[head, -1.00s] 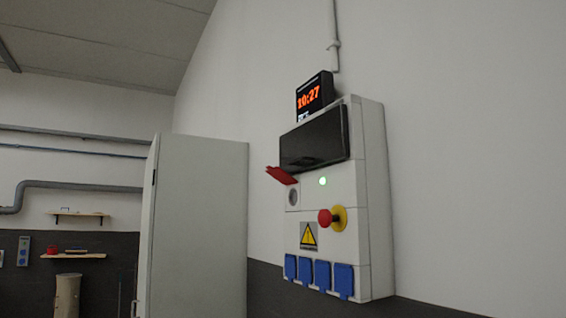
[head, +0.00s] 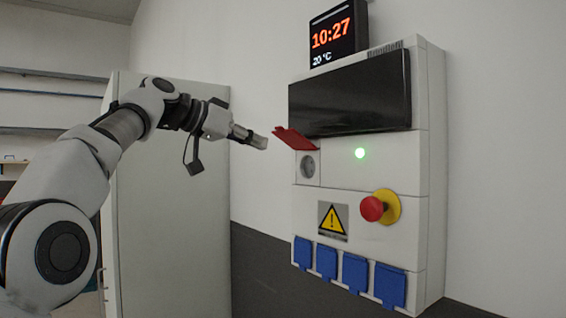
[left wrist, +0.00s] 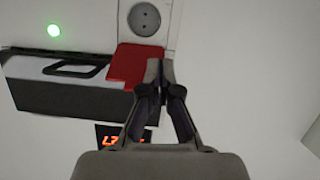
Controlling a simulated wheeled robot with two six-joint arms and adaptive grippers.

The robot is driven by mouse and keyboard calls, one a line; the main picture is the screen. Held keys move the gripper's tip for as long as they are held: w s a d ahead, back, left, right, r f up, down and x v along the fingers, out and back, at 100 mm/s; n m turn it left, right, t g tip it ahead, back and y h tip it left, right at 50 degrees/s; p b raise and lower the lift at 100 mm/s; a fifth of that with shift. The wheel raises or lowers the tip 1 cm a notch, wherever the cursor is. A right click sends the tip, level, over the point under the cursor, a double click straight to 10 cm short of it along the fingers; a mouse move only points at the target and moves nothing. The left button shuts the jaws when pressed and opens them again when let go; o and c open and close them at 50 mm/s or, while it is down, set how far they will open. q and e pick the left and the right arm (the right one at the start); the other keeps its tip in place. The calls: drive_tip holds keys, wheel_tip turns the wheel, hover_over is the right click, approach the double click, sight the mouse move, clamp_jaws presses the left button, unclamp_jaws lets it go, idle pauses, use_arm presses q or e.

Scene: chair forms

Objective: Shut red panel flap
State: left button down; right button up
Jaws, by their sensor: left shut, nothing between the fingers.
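The red flap (head: 295,139) is raised and sticks out from the white wall panel (head: 364,172), above a round grey socket (head: 308,166). My left gripper (head: 262,142) is shut and empty, just left of the flap's outer edge in the head view. A small gap shows between them there. In the left wrist view the red flap (left wrist: 134,66) lies beside the shut fingertips (left wrist: 160,64), with the socket (left wrist: 144,19) beyond it. I cannot tell from that view whether they touch. My right gripper is not in view.
The panel has a dark cover (head: 350,95), a green light (head: 360,153), a red stop button (head: 373,208) on yellow, and blue socket covers (head: 340,270). A clock (head: 337,34) sits above. A tall pale cabinet (head: 170,220) stands left, behind my arm.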

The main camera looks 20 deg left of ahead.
use_arm(q)
drive_tip(key=s+r+t+p, duration=0.1)
drive_tip(key=s+r, duration=0.7)
drive_tip(key=r, duration=0.3)
drive_tip(key=shift+m, duration=0.3)
drive_tip(key=p+x, duration=0.1)
drive_tip(key=x, duration=0.2)
drive_tip(key=a+p+x, duration=0.1)
drive_tip(key=x, duration=0.3)
drive_tip(key=w+p+x, duration=0.1)
drive_tip(key=x, duration=0.2)
drive_tip(key=shift+w+f+p, duration=0.1)
drive_tip(key=shift+w+p, duration=0.2)
drive_tip(key=shift+s+d+f, duration=0.1)
drive_tip(key=shift+s+f, duration=0.15)
drive_tip(key=shift+f, duration=0.3)
drive_tip(key=f, duration=0.1)
drive_tip(key=s+a+f, duration=0.1)
drive_tip(key=shift+s+f, duration=0.1)
drive_tip(key=shift+f, duration=0.3)
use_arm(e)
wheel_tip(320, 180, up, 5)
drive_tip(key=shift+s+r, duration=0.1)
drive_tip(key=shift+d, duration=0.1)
